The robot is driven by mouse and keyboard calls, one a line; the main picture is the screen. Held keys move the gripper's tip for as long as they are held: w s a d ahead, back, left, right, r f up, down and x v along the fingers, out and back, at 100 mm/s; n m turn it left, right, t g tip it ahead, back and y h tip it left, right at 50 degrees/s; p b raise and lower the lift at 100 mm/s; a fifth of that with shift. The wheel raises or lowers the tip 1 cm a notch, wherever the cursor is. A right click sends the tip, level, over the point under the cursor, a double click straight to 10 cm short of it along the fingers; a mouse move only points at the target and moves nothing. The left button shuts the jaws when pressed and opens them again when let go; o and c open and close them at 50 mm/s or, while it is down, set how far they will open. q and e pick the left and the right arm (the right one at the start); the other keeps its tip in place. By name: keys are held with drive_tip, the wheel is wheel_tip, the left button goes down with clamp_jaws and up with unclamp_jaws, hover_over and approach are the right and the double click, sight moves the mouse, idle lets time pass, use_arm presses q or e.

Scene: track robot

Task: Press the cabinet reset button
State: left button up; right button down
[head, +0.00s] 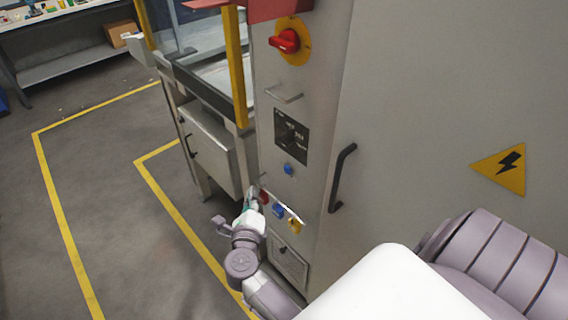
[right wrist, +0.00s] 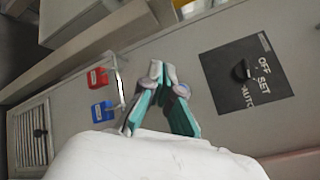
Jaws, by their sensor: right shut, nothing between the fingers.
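The grey cabinet (head: 335,40) has a round blue button (head: 288,169) on its narrow front, just below a black selector panel (head: 292,136). No label on the button is readable. My right gripper (head: 254,192) is lower and left of the button, near the coloured tags. In the right wrist view my gripper (right wrist: 162,70) is shut and empty, its fingers pointing at the cabinet face. My left gripper is out of view.
Red (right wrist: 98,77) and blue (right wrist: 102,110) padlock-like tags hang on a rail beside the gripper, with a yellow one (head: 295,226) beyond. A red rotary switch (head: 287,41) is above. A black door handle (head: 342,178) sticks out at the right. A yellow-framed machine (head: 236,65) stands left.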

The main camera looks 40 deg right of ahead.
sight(287, 170)
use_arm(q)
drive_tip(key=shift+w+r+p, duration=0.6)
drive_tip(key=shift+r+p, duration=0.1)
use_arm(e)
drive_tip(key=d, duration=0.8)
drive_tip(key=shift+w+d, duration=0.35)
drive_tip(key=shift+w, duration=0.1)
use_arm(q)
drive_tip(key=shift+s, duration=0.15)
use_arm(e)
drive_tip(key=shift+d, duration=0.1)
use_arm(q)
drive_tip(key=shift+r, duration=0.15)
use_arm(e)
drive_tip(key=shift+d, duration=0.35)
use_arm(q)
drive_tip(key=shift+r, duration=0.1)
use_arm(e)
drive_tip(key=shift+d, duration=0.5)
idle(0.5)
drive_tip(key=shift+a, duration=0.95)
